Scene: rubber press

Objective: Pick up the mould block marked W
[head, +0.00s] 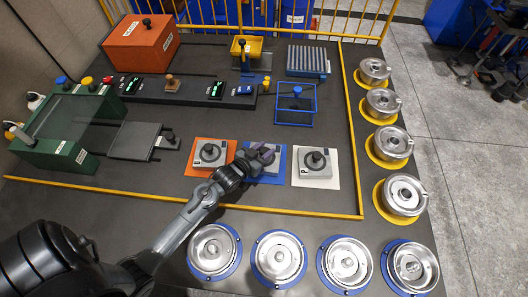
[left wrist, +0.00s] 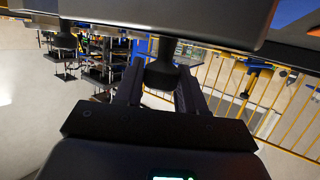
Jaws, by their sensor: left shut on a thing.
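My left gripper (head: 260,155) is over the middle mould block (head: 268,169) on the blue mat (head: 283,153). It is shut on that block's dark knob, and the knob shows between the two fingers in the left wrist view (left wrist: 160,75). The arm covers much of the block, so I cannot read its letter or tell whether it is clear of the mat. Another block (head: 207,161) sits on the orange mat (head: 233,145) to the left. A block marked P (head: 315,170) sits on the white mat (head: 330,183) to the right. My right gripper is not in view.
Round metal pans on blue rings (head: 280,258) line the front edge, and several on yellow rings (head: 398,194) line the right. A green press (head: 75,125) stands at the left, and a blue open frame (head: 295,103) stands behind the blocks. A yellow strip (head: 355,140) edges the work area.

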